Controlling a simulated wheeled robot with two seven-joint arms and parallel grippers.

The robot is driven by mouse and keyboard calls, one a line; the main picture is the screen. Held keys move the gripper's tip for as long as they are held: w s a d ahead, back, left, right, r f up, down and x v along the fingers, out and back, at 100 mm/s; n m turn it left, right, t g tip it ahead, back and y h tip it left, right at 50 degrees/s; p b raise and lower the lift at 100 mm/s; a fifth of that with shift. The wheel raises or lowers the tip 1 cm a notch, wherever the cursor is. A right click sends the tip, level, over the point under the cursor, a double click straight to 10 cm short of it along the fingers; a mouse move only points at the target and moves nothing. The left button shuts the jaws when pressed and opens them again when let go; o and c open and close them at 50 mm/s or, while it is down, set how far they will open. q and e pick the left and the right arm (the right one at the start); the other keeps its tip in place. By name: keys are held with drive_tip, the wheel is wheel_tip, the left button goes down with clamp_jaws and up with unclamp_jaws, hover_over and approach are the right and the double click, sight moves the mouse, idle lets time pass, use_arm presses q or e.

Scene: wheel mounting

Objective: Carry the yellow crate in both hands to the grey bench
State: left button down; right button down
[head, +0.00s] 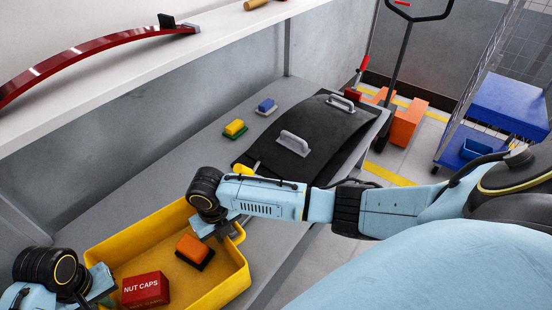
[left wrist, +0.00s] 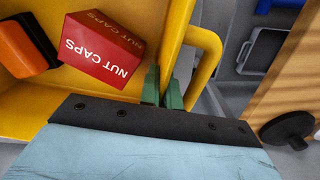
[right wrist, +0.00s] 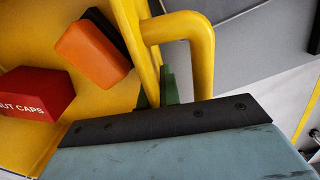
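The yellow crate (head: 236,282) is at the lower left of the head view, over the grey bench (head: 205,160). I cannot tell whether it rests on the surface or hangs just above it. It holds a red NUT CAPS box (head: 146,289) and an orange-and-black brush-like block (head: 194,251). My left gripper (left wrist: 163,90) has its green fingers on both sides of the crate wall beside a handle, closed on it. My right gripper (right wrist: 157,90) grips the opposite wall the same way, beside the other handle. The left fingertips are mostly hidden in the head view.
A black panel with grey handles (head: 300,140) lies on the bench, right of the crate. A yellow-green brush (head: 235,129) and a blue one (head: 266,106) lie behind. A shelf (head: 150,70) overhangs the back. A blue cart (head: 505,105) and orange pallet truck (head: 408,122) stand right.

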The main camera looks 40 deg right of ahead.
use_arm(q)
drive_tip(key=shift+f, duration=0.3)
use_arm(e)
drive_tip(key=shift+d+f, duration=0.1)
drive_tip(key=shift+f, duration=0.2)
use_arm(q)
drive_tip(key=c, duration=2)
unclamp_jaws()
use_arm(e)
drive_tip(key=c, duration=2)
unclamp_jaws()
use_arm(q)
drive_tip(key=o, duration=0.4)
use_arm(e)
drive_tip(key=o, duration=0.4)
use_arm(q)
drive_tip(key=shift+r, duration=0.1)
wheel_tip(320, 180, up, 12)
drive_tip(key=shift+f, duration=0.2)
drive_tip(key=shift+r, duration=0.1)
use_arm(e)
drive_tip(key=shift+r, duration=0.3)
wheel_tip(320, 180, up, 12)
drive_tip(key=shift+f, duration=0.25)
